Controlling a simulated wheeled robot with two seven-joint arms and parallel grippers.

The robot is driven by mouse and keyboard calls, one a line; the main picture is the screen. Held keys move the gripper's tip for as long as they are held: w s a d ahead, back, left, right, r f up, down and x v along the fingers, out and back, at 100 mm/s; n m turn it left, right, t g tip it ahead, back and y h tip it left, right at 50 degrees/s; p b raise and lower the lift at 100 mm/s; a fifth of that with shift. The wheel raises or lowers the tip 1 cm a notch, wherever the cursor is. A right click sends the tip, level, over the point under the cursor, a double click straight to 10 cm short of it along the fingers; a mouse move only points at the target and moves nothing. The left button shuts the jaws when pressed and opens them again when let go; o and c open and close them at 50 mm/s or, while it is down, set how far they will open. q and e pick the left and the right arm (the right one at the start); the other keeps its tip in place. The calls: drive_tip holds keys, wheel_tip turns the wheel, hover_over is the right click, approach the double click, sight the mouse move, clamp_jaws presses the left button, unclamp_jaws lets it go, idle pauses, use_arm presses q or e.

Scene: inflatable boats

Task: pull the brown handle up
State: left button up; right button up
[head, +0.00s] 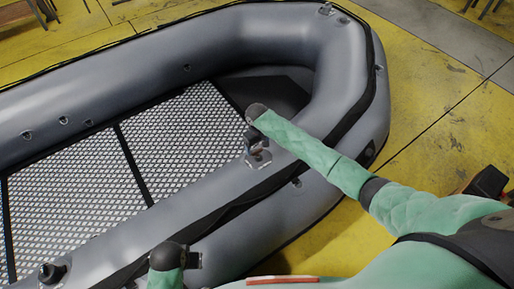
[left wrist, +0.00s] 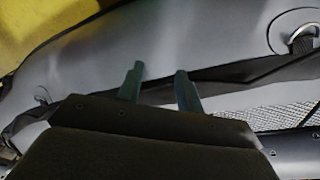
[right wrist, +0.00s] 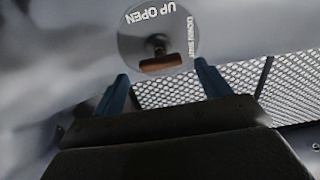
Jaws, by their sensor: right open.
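The brown handle (right wrist: 160,63) is a short wooden-looking crossbar on a dark stem. It stands out from a round grey plate (right wrist: 135,42) lettered "UP OPEN" in the right wrist view. My right gripper (right wrist: 161,71) is open, with its two blue fingers apart on either side of the handle's line. I cannot tell whether the handle lies between the fingertips or just beyond them. In the head view my right gripper (head: 257,143) is over the boat's near tube, and the handle is hardly visible there. My left gripper (left wrist: 158,76) is open and empty above grey tube.
The grey inflatable boat (head: 290,45) fills the middle, with a patterned metal floor (head: 190,145) inside. A metal ring (left wrist: 298,32) is on the tube near my left gripper. Yellow floor (head: 450,130) lies around the boat.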

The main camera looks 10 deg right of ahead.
sight(257, 154)
use_arm(q)
drive_tip(key=shift+d+f, duration=0.1)
drive_tip(key=shift+f, duration=0.95)
use_arm(e)
drive_tip(key=shift+f, duration=1.2)
